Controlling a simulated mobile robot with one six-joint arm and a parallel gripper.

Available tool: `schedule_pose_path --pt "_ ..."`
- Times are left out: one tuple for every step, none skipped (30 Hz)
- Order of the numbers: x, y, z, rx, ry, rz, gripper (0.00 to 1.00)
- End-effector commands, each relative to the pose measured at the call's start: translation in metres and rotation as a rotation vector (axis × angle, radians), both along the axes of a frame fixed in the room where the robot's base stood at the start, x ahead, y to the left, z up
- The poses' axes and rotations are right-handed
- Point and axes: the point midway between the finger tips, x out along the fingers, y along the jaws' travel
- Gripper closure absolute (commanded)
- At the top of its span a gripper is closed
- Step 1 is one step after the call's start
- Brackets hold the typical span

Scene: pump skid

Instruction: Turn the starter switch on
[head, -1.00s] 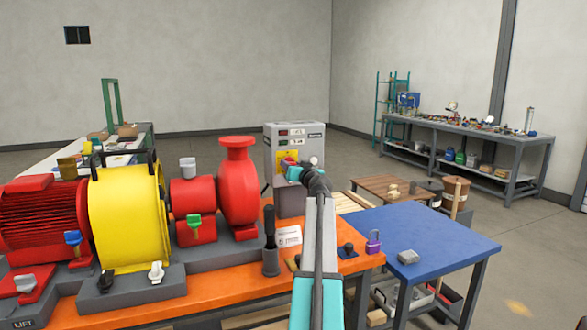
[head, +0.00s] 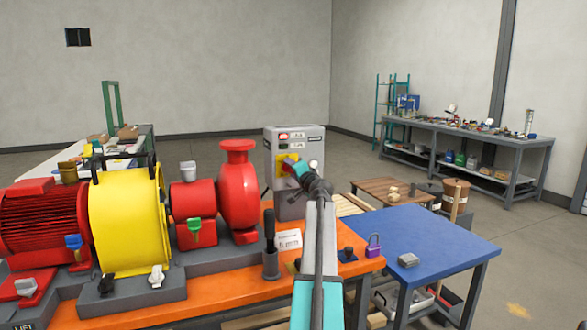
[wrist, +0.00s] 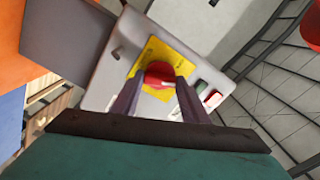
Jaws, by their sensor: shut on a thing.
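The starter box (head: 314,146) is a grey cabinet standing behind the orange bench, right of the red pump. Its yellow plate (head: 281,160) carries a red rotary switch (head: 288,165), partly hidden by my gripper in the head view. In the wrist view the red switch knob (wrist: 159,74) sits on the yellow plate (wrist: 185,62) between my fingertips. My gripper (wrist: 158,88) is shut on this knob. In the head view my gripper (head: 295,169) reaches the box front from the right.
The red pump (head: 238,190) and yellow guard (head: 127,222) stand left of the box. A blue table (head: 440,236) with a purple padlock (head: 373,245) is at the right. A dark tool in a holder (head: 270,250) stands on the orange bench (head: 235,286).

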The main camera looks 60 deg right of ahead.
Motion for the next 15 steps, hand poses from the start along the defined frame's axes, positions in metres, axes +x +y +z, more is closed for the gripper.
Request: schedule_pose_path --pt "-0.0034 -0.0007 -0.0017 0.036 -0.020 -0.003 0.82" --pt "-0.0034 -0.0008 -0.0018 0.059 -0.037 -0.004 0.82" --pt "-0.0035 -0.0009 -0.0021 0.088 -0.059 -0.004 0.82" --pt "-0.0035 -0.0009 -0.0022 0.111 -0.075 -0.004 0.82" --pt "-0.0036 -0.0010 -0.0024 0.133 -0.091 -0.004 0.82" --pt "-0.0036 -0.0010 -0.0025 0.161 -0.112 -0.004 0.82" --pt "-0.0036 -0.0010 -0.0025 0.180 -0.126 -0.004 0.82" --pt "-0.0036 -0.0011 -0.0026 0.199 -0.141 -0.004 0.82" --pt "-0.0037 -0.0010 -0.0026 0.224 -0.158 -0.004 0.82" --pt "-0.0038 -0.0011 -0.0027 0.240 -0.170 -0.004 0.82" --pt "-0.0038 -0.0011 -0.0028 0.256 -0.182 -0.004 0.82" --pt "-0.0039 -0.0010 -0.0031 0.277 -0.196 -0.004 0.82" --pt "-0.0039 -0.0011 -0.0031 0.288 -0.206 -0.004 0.82" --pt "-0.0039 -0.0011 -0.0032 0.302 -0.216 -0.004 0.82" --pt "-0.0040 -0.0012 -0.0034 0.316 -0.227 -0.004 0.82"
